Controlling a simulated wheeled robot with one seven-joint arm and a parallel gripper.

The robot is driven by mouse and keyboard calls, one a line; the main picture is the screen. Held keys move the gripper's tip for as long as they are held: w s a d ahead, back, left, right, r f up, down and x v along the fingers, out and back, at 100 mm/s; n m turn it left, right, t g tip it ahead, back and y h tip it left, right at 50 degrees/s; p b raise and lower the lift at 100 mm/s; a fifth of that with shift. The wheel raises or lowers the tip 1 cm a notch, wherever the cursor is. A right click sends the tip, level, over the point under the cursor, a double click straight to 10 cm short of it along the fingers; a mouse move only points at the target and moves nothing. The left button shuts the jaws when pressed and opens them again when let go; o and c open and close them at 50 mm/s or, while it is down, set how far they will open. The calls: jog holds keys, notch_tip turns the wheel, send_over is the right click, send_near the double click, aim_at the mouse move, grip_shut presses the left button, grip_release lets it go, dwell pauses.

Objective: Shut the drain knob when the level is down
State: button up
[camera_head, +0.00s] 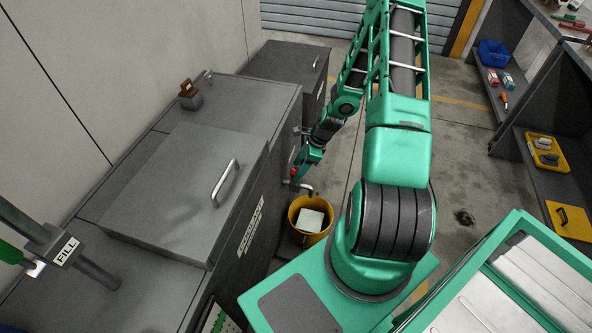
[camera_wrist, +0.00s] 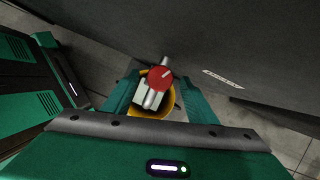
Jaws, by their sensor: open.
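The red round drain knob (camera_wrist: 161,78) sits on a grey pipe at the side of the dark grey tank. In the head view the knob (camera_head: 293,171) shows only as a small red spot beside my gripper (camera_head: 298,168). In the wrist view my gripper (camera_wrist: 157,92) is open, with its green fingers on either side of the knob. I cannot tell whether they touch it. A yellow bucket (camera_head: 296,238) stands below the drain spout (camera_head: 302,187), with a pale square shape inside. The tank (camera_head: 262,160) has a closed grey lid, so its level is hidden.
A lever labelled FILL (camera_head: 66,250) stands on the tank's near end. A small brown-topped fitting (camera_head: 189,92) is at its far corner. Shelves with a blue bin (camera_head: 493,53) and yellow trays (camera_head: 570,220) stand at the right. The floor between is mostly clear.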

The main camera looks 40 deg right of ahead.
jog(key=shift+w+a+f, duration=0.15)
jog(key=shift+f, duration=0.4)
jog(key=c, duration=1.1)
jog(key=shift+o, duration=0.2)
jog(key=shift+a, duration=0.2)
jog(key=shift+d, duration=0.15)
jog(key=shift+n, duration=0.8)
jog(key=shift+w+d+n+g+y, duration=0.1)
jog(key=shift+n+g+y, duration=0.3)
jog(key=shift+n, duration=0.6)
jog(key=shift+w+n+g+y, duration=0.1)
jog(key=shift+n+g, duration=0.5)
jog(key=shift+n, duration=0.4)
